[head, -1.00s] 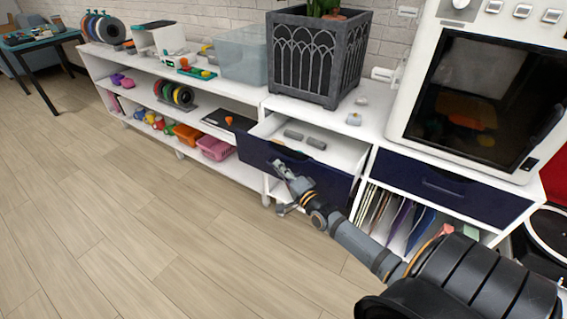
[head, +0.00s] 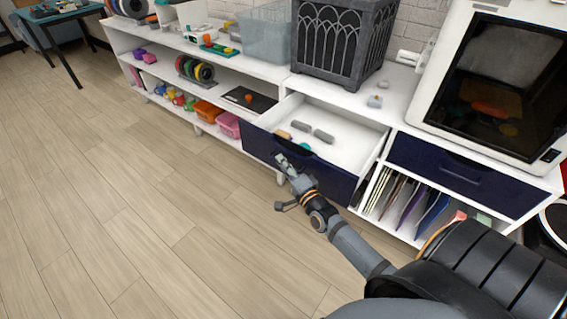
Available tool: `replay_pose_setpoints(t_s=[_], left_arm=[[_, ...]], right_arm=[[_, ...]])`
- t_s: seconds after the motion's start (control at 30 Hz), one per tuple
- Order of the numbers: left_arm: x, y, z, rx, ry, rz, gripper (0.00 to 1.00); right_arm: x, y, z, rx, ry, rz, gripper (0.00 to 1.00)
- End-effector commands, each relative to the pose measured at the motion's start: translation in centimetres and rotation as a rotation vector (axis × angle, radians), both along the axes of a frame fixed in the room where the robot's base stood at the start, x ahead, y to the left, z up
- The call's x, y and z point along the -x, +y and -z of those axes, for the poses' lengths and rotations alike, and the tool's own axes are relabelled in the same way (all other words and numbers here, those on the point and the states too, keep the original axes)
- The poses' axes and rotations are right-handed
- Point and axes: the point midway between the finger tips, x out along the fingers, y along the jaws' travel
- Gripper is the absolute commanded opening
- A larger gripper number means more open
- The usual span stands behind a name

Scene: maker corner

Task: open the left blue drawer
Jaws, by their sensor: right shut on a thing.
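The left blue drawer (head: 322,180) stands pulled out of the white cabinet, with its dark blue front toward me and its white inside showing. Grey pieces (head: 312,132), a tan piece and a teal thing lie in it. My right gripper (head: 283,162) is at the drawer front's upper edge, by the dark handle (head: 296,146), and is shut on it. The fingertips partly hide the contact. The right blue drawer (head: 468,181) is closed. My left gripper is not in view.
A dark planter (head: 338,45) and a white printer-like machine (head: 500,85) stand on the cabinet top. Folders (head: 410,205) fill the slot under the right drawer. A pink basket (head: 229,124) sits on the left shelf. The wooden floor in front is clear.

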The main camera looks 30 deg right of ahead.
Motion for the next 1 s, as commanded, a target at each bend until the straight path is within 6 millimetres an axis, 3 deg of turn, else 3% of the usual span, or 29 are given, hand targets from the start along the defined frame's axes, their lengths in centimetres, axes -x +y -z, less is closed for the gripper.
replay_pose_setpoints(t_s=[0.07,0.1,0.23,0.57,0.67,1.0], left_arm=[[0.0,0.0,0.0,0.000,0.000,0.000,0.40],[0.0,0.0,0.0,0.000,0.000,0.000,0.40],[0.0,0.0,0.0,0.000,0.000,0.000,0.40],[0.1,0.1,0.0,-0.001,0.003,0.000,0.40],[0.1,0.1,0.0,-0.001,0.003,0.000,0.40],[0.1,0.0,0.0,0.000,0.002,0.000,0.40]], right_arm=[[0.0,0.0,0.2,0.000,0.003,0.001,0.00],[0.0,0.0,0.2,0.000,0.003,0.001,0.13],[0.0,0.0,0.1,0.000,0.002,0.000,0.31],[0.2,0.0,0.1,0.000,0.001,0.000,0.32],[1.5,0.0,0.2,0.001,0.003,-0.001,0.32],[9.4,0.0,0.8,0.000,0.005,-0.002,0.32]])
